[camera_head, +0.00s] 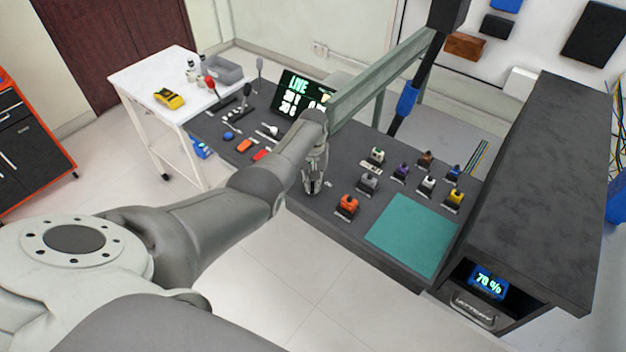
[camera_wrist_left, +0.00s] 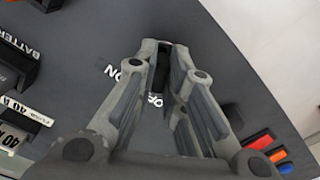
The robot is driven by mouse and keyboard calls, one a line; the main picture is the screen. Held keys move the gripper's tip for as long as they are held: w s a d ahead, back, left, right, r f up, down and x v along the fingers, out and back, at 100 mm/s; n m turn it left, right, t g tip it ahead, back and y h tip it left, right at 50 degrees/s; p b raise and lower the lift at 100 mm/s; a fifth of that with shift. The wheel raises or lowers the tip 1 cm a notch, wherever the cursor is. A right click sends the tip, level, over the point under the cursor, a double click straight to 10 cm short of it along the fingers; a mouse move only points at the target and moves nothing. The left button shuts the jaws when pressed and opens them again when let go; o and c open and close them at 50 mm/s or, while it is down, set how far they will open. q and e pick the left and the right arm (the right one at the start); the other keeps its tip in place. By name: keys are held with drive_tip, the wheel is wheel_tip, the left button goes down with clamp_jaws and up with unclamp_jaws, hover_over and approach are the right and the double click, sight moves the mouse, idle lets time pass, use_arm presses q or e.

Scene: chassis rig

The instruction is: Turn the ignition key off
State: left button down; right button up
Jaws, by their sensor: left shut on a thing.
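My left gripper (camera_head: 314,188) reaches down to the front part of the dark grey console (camera_head: 335,206). In the left wrist view its fingers (camera_wrist_left: 165,50) are shut on a small dark piece, which looks like the ignition key (camera_wrist_left: 162,68). White ON lettering (camera_wrist_left: 127,68) shows left of the fingertips. The OFF lettering (camera_wrist_left: 154,100) shows between the fingers and is partly hidden. The key's exact angle is hard to tell because the fingers cover most of it. In the head view the key is hidden behind the gripper.
Several coloured blocks (camera_head: 347,206) and a teal mat (camera_head: 412,234) lie to the right. A lit display (camera_head: 299,93) stands behind. A dark cabinet (camera_head: 535,190) stands at the far right.

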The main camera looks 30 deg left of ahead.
idle(0.4)
use_arm(q)
drive_tip(key=c, duration=1.5)
unclamp_jaws()
wheel_tip(320, 180, up, 12)
